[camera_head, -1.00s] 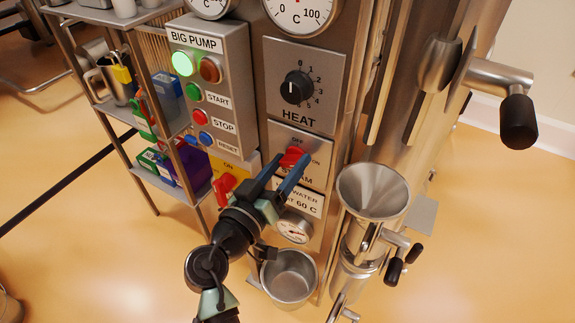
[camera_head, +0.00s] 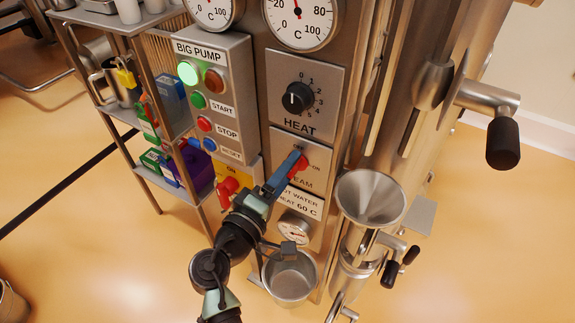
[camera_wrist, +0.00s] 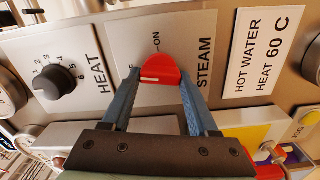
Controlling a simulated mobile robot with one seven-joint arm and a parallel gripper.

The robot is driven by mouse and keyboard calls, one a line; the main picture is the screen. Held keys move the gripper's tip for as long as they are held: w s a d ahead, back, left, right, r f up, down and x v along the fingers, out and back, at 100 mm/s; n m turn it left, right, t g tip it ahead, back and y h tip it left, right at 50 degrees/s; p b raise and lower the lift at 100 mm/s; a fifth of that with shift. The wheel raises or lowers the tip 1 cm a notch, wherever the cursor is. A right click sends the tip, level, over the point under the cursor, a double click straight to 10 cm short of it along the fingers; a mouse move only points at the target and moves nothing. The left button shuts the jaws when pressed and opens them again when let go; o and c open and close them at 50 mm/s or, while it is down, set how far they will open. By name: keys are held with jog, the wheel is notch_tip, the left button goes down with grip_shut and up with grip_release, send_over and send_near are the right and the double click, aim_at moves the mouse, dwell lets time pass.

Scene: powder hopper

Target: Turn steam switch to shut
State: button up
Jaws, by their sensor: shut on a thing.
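The steam switch is a red knob (camera_wrist: 160,70) on a grey plate (camera_wrist: 130,45) marked STEAM, with an ON label and a partly hidden OFF label. A pale line shows on the knob's near edge. My gripper (camera_wrist: 158,80) has its two blue fingers on either side of the knob, shut on it. In the head view the fingers reach up to the switch (camera_head: 297,172) from the lower left and cover part of it and of its plate.
The black HEAT knob (camera_head: 298,97) sits just above. A red switch (camera_head: 228,188) on a yellow plate is left of my gripper. A metal cup (camera_head: 290,277) hangs below, and a funnel (camera_head: 371,199) stands at the right.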

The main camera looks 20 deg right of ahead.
jog(key=shift+n+p, duration=0.65)
jog(key=shift+n, duration=0.95)
jog(key=shift+o, duration=0.2)
jog(key=shift+f, duration=0.15)
jog(key=o, duration=1.3)
jog(key=shift+o, duration=0.2)
jog(key=v, duration=1.3)
jog(key=shift+b, duration=0.45)
jog(key=shift+w, duration=0.1)
